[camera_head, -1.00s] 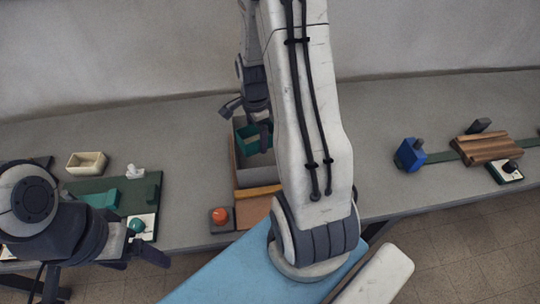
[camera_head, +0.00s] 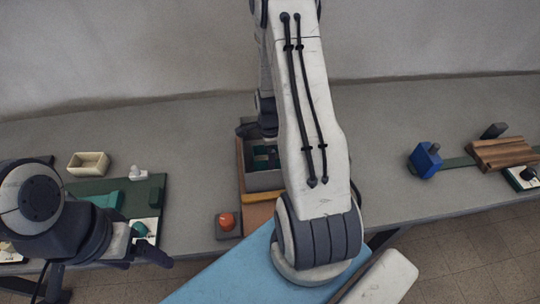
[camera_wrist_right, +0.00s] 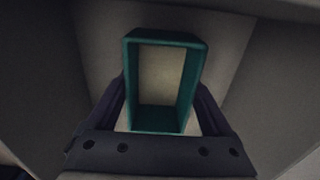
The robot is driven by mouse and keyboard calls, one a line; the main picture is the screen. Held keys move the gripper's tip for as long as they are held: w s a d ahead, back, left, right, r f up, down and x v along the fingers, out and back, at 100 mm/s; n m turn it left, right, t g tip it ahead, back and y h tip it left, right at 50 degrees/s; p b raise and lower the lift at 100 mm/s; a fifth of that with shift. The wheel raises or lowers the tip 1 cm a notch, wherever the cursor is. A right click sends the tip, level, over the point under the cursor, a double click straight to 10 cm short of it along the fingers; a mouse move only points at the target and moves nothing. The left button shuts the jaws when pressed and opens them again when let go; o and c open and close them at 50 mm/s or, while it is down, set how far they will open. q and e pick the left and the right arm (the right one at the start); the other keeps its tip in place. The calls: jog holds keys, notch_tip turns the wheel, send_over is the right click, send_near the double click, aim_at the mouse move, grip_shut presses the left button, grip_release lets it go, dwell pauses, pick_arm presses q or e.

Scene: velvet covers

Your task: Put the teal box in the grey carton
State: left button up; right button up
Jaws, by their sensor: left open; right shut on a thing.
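The teal box (camera_wrist_right: 187,80) is an open-topped rectangular box, seen from above in the right wrist view between the two dark fingers of my right gripper (camera_wrist_right: 160,105). The gripper is shut on it. Grey carton walls (camera_wrist_right: 85,55) stand around the box there, so it is down inside the carton. In the head view the grey carton (camera_head: 265,181) stands in the middle of the table, with teal (camera_head: 262,160) showing inside it. My right arm hides part of the carton.
The carton stands by a wooden tray (camera_head: 262,216). An orange ball on a dark block (camera_head: 227,222) is in front. A green board (camera_head: 150,185) with small items and a cream box (camera_head: 88,163) are left. A blue block (camera_head: 425,160) and wooden block (camera_head: 500,153) are right.

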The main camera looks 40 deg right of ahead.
jog(key=shift+f, duration=0.15)
jog(key=o, duration=1.2)
jog(key=shift+c, duration=0.2)
